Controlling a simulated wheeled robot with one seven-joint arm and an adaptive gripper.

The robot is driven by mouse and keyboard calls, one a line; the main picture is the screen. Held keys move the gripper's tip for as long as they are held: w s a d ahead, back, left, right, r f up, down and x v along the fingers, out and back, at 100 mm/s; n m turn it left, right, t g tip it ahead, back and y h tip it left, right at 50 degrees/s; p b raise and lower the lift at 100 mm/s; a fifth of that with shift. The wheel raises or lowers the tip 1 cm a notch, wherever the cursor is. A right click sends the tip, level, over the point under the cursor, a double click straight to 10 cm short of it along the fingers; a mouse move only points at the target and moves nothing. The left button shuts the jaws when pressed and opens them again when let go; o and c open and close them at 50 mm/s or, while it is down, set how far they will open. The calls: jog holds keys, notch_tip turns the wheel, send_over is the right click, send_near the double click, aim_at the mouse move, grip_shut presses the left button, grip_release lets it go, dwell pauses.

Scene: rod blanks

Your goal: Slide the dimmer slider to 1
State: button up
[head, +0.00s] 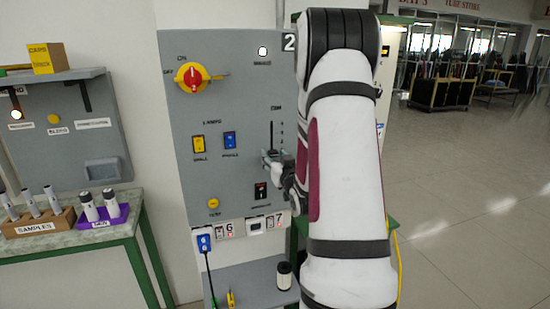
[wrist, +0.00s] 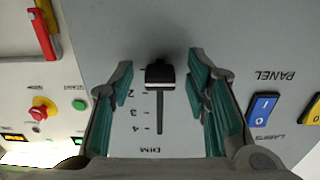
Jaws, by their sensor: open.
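The dimmer slider is a black knob (wrist: 160,76) in a dark vertical slot (wrist: 160,112) on the grey panel (wrist: 200,25). In the wrist view, which is upside down, it sits at the slot end away from the DIM label, beyond the printed 2. Numbers 2, 3 and 4 show; the 1 cannot be read. My gripper (wrist: 160,70) is open, its green-padded fingers on either side of the knob with gaps on both sides. In the head view my gripper (head: 278,165) is at the slot's lower end, hiding the knob; the slot (head: 271,134) shows above it.
A shelf below holds a black-and-white cylinder (head: 284,275). A table with sample racks (head: 38,222) stands left.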

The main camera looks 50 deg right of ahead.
jog(key=v, duration=0.7)
jog(key=shift+s, duration=0.25)
jog(key=shift+a, duration=0.1)
